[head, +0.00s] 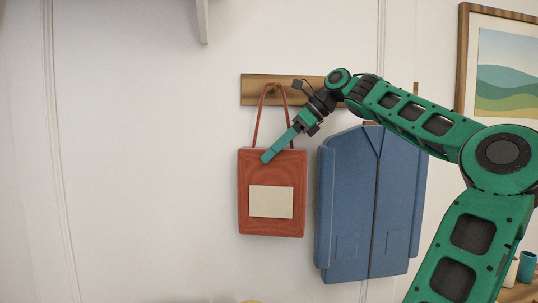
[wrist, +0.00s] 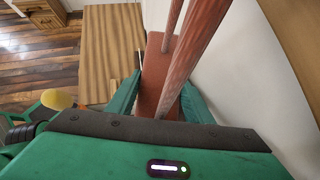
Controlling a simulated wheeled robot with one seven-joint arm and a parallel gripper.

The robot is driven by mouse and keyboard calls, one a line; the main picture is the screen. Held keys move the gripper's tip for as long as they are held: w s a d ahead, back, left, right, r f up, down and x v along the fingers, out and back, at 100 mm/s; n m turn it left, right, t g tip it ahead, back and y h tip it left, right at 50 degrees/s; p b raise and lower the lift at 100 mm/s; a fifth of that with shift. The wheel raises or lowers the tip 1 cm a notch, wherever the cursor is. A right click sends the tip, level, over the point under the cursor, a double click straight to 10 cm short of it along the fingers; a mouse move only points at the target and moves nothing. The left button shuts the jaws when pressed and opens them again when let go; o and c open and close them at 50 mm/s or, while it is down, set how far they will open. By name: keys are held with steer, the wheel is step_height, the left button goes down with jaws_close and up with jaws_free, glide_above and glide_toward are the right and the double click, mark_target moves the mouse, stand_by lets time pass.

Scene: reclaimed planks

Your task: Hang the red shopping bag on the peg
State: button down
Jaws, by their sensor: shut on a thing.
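The red shopping bag (head: 271,220), with a pale label on its front, is upright against the white wall. Its handle loop reaches up in front of the wooden peg rail (head: 256,80). The peg itself is not clear to see, and I cannot tell whether the loop is around it. My gripper (head: 268,155) comes from the upper right and is shut on the bag's upper part. In the wrist view the bag's top (wrist: 153,75) lies between my two fingers (wrist: 160,95), with the reddish handle strands rising past the camera.
A blue jacket (head: 345,200) hangs close on the right of the bag. A framed picture (head: 505,75) is at the upper right, and a teal cup (head: 526,267) stands at the lower right. The wall left of the bag is bare. The wrist view shows a wooden surface (wrist: 110,45) below.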

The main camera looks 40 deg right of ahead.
steer(key=c, duration=0.8)
jaws_free()
steer(key=shift+r, duration=0.1)
steer(key=v, duration=1)
steer(key=shift+s+r, duration=0.1)
steer(key=shift+s+d+r, duration=0.1)
steer(key=shift+s+d, duration=0.05)
